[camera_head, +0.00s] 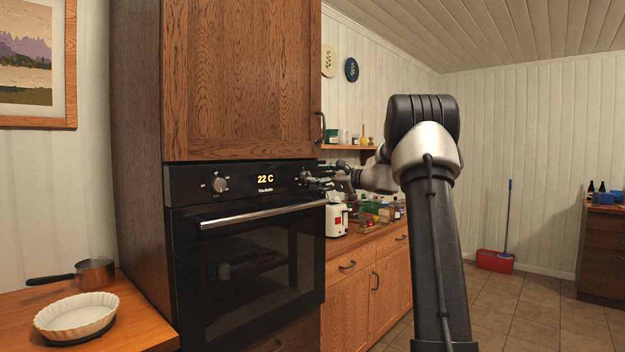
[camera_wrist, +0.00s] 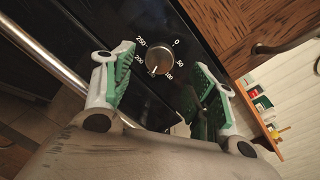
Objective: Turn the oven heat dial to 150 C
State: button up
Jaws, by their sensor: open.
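The heat dial (camera_wrist: 159,58) is a round metallic knob on the black oven panel, ringed by white numbers. I can read 0, 50, 100, 200 and 250; the 150 is not legible. A mark on the dial seems to face the stretch between 100 and 200. My gripper (camera_wrist: 164,64) is open, with a green-padded finger on either side of the dial and gaps to both. In the head view my gripper (camera_head: 316,178) is at the right end of the oven panel and mostly covers the dial (camera_head: 304,175). The oven (camera_head: 250,262) display reads 22 C.
A second knob (camera_head: 219,184) sits at the panel's left. The oven handle (camera_head: 262,213) runs below the panel. A wooden cabinet (camera_head: 240,80) is above. A white toaster (camera_head: 337,219) stands on the counter to the right. A white dish (camera_head: 76,315) and a copper pan (camera_head: 95,272) are at left.

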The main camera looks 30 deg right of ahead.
jog(key=v, duration=0.8)
